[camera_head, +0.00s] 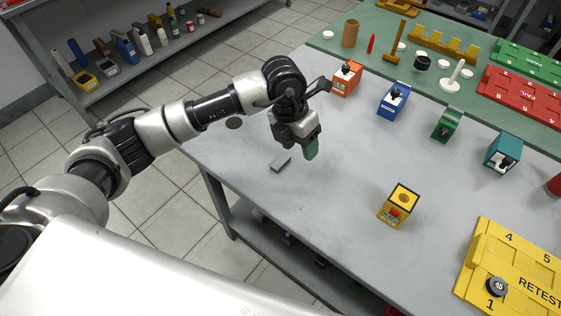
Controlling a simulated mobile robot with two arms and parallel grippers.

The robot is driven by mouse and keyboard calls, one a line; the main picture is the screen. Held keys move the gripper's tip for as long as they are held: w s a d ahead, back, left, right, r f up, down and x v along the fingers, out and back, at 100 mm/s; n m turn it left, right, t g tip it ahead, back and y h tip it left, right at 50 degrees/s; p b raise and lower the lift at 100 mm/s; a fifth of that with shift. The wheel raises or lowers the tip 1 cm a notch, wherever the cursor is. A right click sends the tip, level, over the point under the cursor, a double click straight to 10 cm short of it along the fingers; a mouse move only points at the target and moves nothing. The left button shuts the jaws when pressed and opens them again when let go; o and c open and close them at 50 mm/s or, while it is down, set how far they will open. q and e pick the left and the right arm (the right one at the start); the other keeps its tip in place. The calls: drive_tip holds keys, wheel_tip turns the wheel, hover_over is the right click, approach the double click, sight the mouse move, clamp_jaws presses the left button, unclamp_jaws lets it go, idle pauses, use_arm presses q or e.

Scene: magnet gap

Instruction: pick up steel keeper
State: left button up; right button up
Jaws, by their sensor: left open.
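A small flat grey block (281,163), which looks like the steel keeper, lies on the grey table near its left edge. My left gripper (311,150) points down above the table, just to the right of and beyond the block in the picture. Its green fingertips are apart from the block, and nothing shows between them. The gap between the fingers is hard to see from this angle. My right gripper is out of view.
A dark disc (234,123) lies near the table's left corner. Orange (346,79), blue (393,101), green (447,124), teal (503,152) and yellow (398,207) boxes stand on the table. A yellow RETEST tray (480,255) is at the lower right. The table's middle is clear.

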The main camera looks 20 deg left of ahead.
use_arm(q)
drive_tip(key=w+a+y, duration=0.2)
drive_tip(key=a+y, duration=0.1)
drive_tip(key=a, duration=0.1)
hover_over(281, 161)
drive_tip(key=shift+n, duration=0.4)
wheel_tip(281, 161, down, 5)
drive_tip(key=shift+s+r, duration=0.1)
drive_tip(key=shift+s, duration=0.05)
wheel_tip(281, 161, down, 5)
drive_tip(key=shift+f+p, duration=0.1)
drive_tip(key=shift+p, duration=0.4)
clamp_jaws()
drive_tip(key=shift+r, duration=0.2)
